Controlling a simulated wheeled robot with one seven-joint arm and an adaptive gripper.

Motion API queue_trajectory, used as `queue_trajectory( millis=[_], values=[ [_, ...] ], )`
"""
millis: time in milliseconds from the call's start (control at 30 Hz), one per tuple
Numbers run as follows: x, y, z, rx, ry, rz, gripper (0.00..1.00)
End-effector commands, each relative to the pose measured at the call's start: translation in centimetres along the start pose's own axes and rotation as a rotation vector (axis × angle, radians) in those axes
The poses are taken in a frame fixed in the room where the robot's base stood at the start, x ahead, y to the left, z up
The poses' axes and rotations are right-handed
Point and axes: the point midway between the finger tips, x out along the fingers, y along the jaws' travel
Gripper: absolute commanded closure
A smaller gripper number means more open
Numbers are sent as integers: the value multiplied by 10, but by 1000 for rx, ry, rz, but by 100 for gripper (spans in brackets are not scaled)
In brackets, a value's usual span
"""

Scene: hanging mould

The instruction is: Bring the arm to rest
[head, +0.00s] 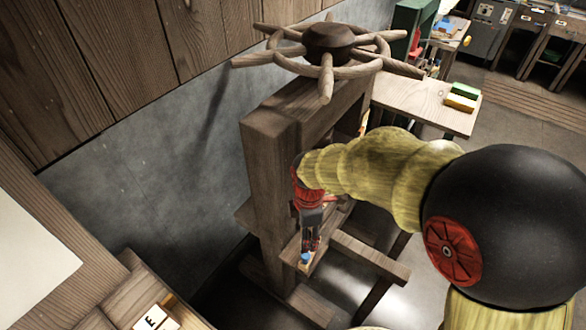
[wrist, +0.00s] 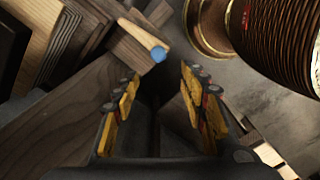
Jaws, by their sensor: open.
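My arm (head: 380,160) reaches in from the right in the head view, bent over and pointing down at the wooden press frame. My gripper (head: 311,242) hangs beside the frame's upright, low over a wooden ledge. In the wrist view my gripper (wrist: 161,76) has its two yellow and black fingers spread apart, with nothing between them. A small blue round piece (wrist: 158,54) sits on the end of a pale wooden bar just beyond the fingertips. It also shows in the head view (head: 305,258), just below the gripper. I cannot tell whether a finger touches it.
The wooden press frame (head: 268,165) carries a large spoked wheel (head: 328,44). A ribbed brown cylinder (wrist: 285,40) with a brass base stands close to the right finger in the wrist view. A wooden table (head: 420,103) stands behind. Open floor (head: 520,125) lies at the right.

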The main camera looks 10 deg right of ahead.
Motion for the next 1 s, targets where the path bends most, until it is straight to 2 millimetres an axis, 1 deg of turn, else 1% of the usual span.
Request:
queue_trajectory(
  millis=[167, 267, 367, 467, 567, 667, 800, 900, 1000],
  values=[
    [0, 0, 0, 9, 0, 0, 57],
    [0, 0, 0, 77, 0, -2, 57],
    [2, -7, 1, 231, -6, -19, 57],
    [4, -26, 5, 450, -21, -51, 57],
    [-18, -42, 9, 690, -20, -35, 57],
    [-50, -58, 18, 941, 4, 6, 57],
    [-108, -86, 35, 1288, 95, 100, 57],
    [-143, -106, 46, 1447, 180, 172, 57],
    [-171, -121, 55, 1511, 261, 246, 57]
  ],
)
